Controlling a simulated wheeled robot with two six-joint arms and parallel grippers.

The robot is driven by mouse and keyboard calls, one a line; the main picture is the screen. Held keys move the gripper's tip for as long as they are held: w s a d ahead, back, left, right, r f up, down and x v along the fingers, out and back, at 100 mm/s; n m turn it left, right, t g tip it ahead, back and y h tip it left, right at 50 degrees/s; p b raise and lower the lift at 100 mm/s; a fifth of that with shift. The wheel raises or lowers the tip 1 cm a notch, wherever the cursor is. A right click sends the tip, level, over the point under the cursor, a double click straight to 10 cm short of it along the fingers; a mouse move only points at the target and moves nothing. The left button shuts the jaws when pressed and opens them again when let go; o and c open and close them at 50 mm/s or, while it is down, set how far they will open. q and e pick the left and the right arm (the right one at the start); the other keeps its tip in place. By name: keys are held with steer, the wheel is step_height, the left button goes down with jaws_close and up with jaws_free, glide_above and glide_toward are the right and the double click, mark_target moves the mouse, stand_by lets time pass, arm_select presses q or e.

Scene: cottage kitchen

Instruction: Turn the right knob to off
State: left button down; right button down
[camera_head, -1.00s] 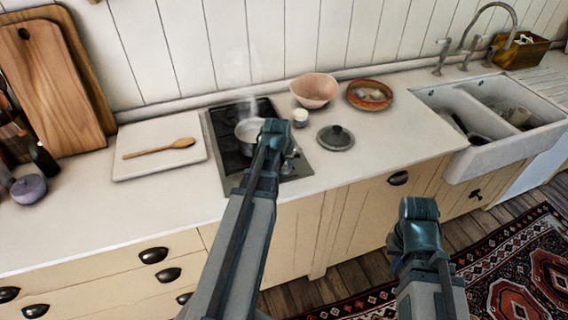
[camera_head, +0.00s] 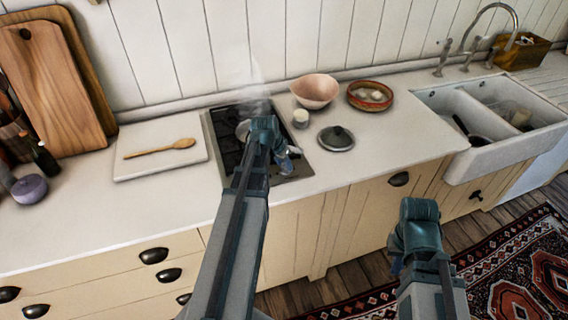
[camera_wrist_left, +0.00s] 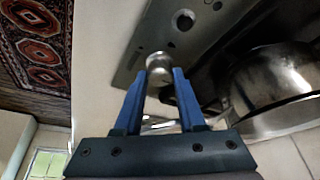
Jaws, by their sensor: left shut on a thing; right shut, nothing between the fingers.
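The stove (camera_head: 225,152) is set in the counter, with a metal pot (camera_head: 242,130) on it mostly hidden behind my left arm. In the left wrist view, my left gripper (camera_wrist_left: 160,98) has its two blue fingers closed around a round metal knob (camera_wrist_left: 158,64) on the stove's front strip. A second round knob-like part (camera_wrist_left: 184,20) sits further up that strip. The pot (camera_wrist_left: 268,78) is close beside the gripper. In the head view, my left gripper (camera_head: 289,160) is at the stove's front right. My right gripper (camera_head: 398,263) is shut and empty, in front of the cabinets.
A dark pot lid (camera_head: 336,138), a small white jar (camera_head: 301,118), a pink bowl (camera_head: 315,91) and a brown dish (camera_head: 370,97) stand right of the stove. A wooden spoon (camera_head: 160,149) lies on a white board (camera_head: 135,168) at left. Steam rises over the stove.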

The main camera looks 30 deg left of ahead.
arm_select(q)
steer(key=c, duration=0.5)
jaws_free()
steer(key=shift+r, duration=0.15)
steer(key=p+v, duration=1.2)
steer(key=v, duration=0.1)
steer(key=shift+r+p, duration=0.25)
steer(key=shift+p, duration=0.15)
steer(key=s+d+f+m+g+b, duration=0.1)
steer(key=s+d+f+b, duration=0.1)
steer(key=d, duration=0.8)
steer(key=s+d+f+m+g+y+b, duration=0.1)
steer(key=s+d+f+g+b, duration=0.1)
steer(key=d, duration=0.9)
steer(key=s+d+f+g+b, duration=0.2)
steer(key=s+d+f, duration=0.3)
steer(key=d, duration=0.5)
steer(key=shift+s+d+m+y+b, duration=0.25)
steer(key=shift+s+m+y+b, duration=0.15)
steer(key=shift+s+b, duration=0.5)
